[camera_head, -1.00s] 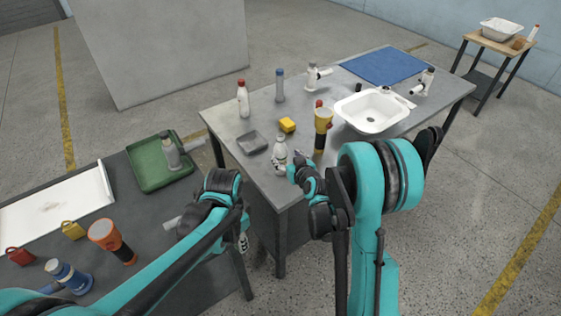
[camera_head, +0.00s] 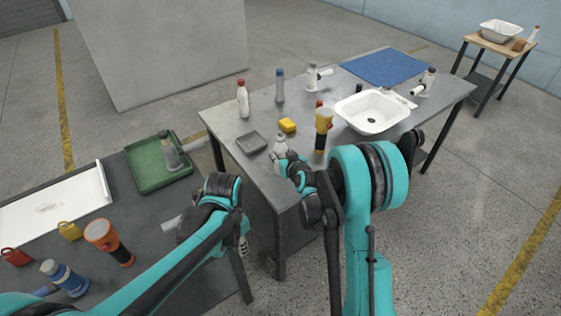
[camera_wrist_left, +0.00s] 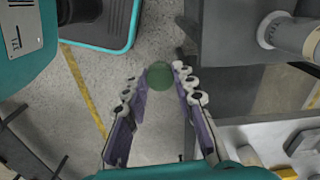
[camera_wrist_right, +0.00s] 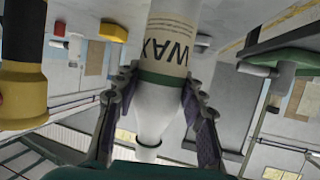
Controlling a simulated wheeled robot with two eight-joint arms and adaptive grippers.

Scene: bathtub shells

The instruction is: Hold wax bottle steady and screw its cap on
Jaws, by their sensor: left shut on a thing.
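The white wax bottle (camera_head: 280,141) stands on the grey table near its front-left corner. In the right wrist view the wax bottle (camera_wrist_right: 160,95) appears upside down, with its WAX label and a green band. My right gripper (camera_head: 279,160) is at the bottle. Its fingers (camera_wrist_right: 157,84) lie on both sides of it, but whether they press on it is unclear. My left gripper (camera_head: 243,238) hangs low in the gap between the two tables. In the left wrist view it is shut on a round green piece (camera_wrist_left: 159,75), which looks like a cap.
A yellow torch (camera_head: 323,121), a grey tray (camera_head: 251,142), a yellow block (camera_head: 288,125) and a white basin (camera_head: 373,111) are on the grey table (camera_head: 225,122). The left table holds a green tray (camera_head: 150,176), a white board (camera_head: 60,205) and an orange torch (camera_head: 103,234).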

